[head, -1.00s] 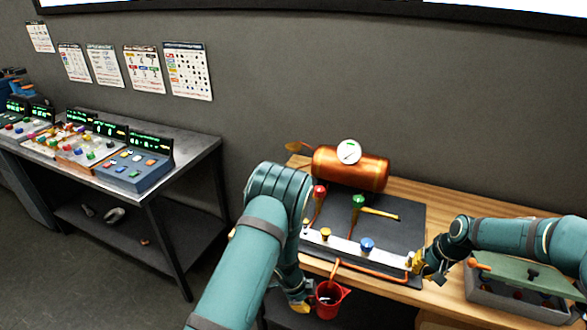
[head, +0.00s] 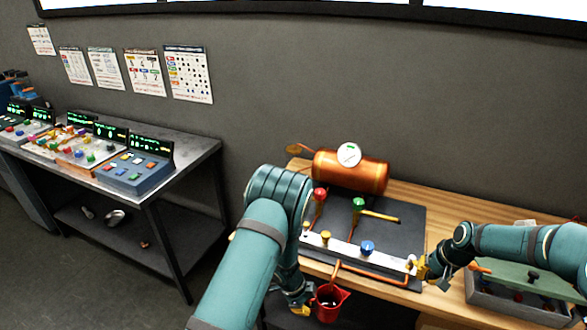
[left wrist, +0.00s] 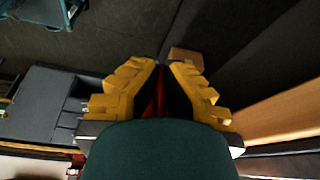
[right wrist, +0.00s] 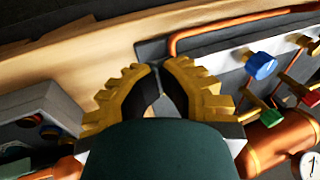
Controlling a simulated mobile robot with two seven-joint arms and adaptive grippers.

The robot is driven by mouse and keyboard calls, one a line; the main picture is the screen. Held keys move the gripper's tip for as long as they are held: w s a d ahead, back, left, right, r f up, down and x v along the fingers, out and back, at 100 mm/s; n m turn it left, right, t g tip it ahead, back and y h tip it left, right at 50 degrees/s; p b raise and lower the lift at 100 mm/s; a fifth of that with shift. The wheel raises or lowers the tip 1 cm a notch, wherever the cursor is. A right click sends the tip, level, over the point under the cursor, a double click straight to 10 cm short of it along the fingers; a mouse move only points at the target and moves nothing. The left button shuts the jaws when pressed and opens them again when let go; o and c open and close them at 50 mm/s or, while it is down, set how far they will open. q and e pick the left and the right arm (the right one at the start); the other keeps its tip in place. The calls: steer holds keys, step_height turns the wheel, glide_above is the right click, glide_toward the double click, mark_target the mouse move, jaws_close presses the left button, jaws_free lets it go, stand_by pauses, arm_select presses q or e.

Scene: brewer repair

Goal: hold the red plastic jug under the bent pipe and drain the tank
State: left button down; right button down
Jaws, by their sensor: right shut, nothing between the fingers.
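The red plastic jug (head: 328,306) is upright off the front edge of the bench, below the open end of the bent copper pipe (head: 336,270). My left gripper (head: 303,307) is shut on the jug at its left side; a strip of red shows between its fingers in the left wrist view (left wrist: 158,95). The copper tank (head: 350,171) with a white gauge lies at the back of the bench. My right gripper (head: 417,268) is shut and empty beside the right end of the valve strip (head: 345,247). Liquid in the jug cannot be made out.
Red, green (head: 358,203), yellow and blue (head: 367,247) valve handles stand on the dark mat and strip. A grey toolbox with a green lid (head: 525,275) is at the bench's right. A metal table (head: 195,150) with control boxes stands at the left.

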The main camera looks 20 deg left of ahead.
steer(key=shift+w+d+f, duration=0.15)
steer(key=shift+d+f, duration=0.15)
steer(key=shift+d, duration=0.25)
steer(key=shift+w+d, duration=0.45)
steer(key=shift+d, duration=0.2)
steer(key=shift+w+d, duration=0.3)
steer(key=shift+w, duration=0.25)
steer(key=shift+w+d, duration=0.25)
steer(key=shift+w, duration=0.2)
